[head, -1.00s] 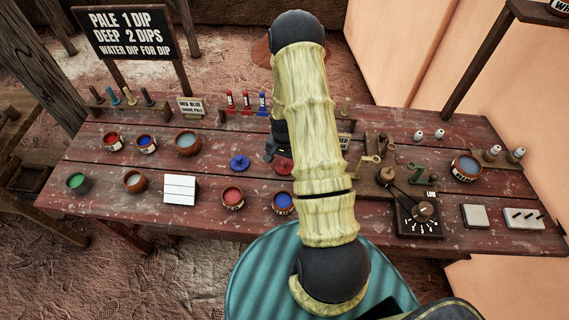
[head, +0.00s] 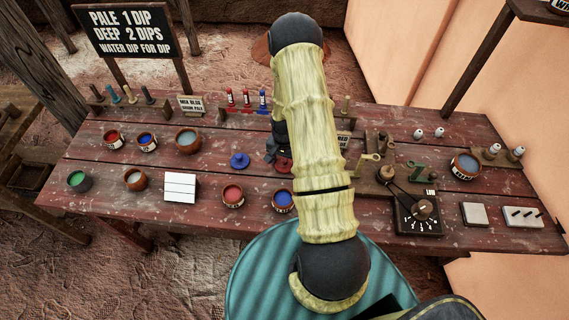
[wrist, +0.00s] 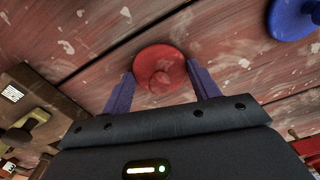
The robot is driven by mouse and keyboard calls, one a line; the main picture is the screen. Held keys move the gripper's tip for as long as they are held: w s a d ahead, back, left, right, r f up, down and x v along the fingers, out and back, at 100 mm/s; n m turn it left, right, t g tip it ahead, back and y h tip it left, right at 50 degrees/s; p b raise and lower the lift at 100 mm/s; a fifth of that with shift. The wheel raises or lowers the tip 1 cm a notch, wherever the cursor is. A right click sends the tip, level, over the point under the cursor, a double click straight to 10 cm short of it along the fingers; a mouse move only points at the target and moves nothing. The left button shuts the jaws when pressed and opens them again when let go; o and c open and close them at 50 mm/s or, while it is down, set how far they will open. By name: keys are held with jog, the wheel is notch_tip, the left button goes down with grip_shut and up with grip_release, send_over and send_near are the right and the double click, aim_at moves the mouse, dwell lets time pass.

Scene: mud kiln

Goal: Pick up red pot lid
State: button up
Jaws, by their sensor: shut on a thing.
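The red pot lid (head: 285,165) is a flat round disc with a small knob, at the middle of the wooden table, partly hidden by my arm in the head view. In the wrist view the red lid (wrist: 160,66) sits between the two fingers. My gripper (wrist: 159,74) is shut on it, one finger at each side of its rim. In the head view my gripper (head: 273,150) is mostly hidden behind my arm, right by the lid. I cannot tell whether the lid touches the table.
A blue lid (head: 239,160) lies just left of the red one. Pots of red (head: 232,196) and blue (head: 283,202) glaze stand in front. A rack with red and blue bottles (head: 247,100) is behind. A dial box (head: 418,212) stands to the right.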

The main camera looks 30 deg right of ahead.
aim_at(284, 159)
dwell(0.3)
notch_tip(284, 159, up, 10)
jog(key=shift+b, duration=1.1)
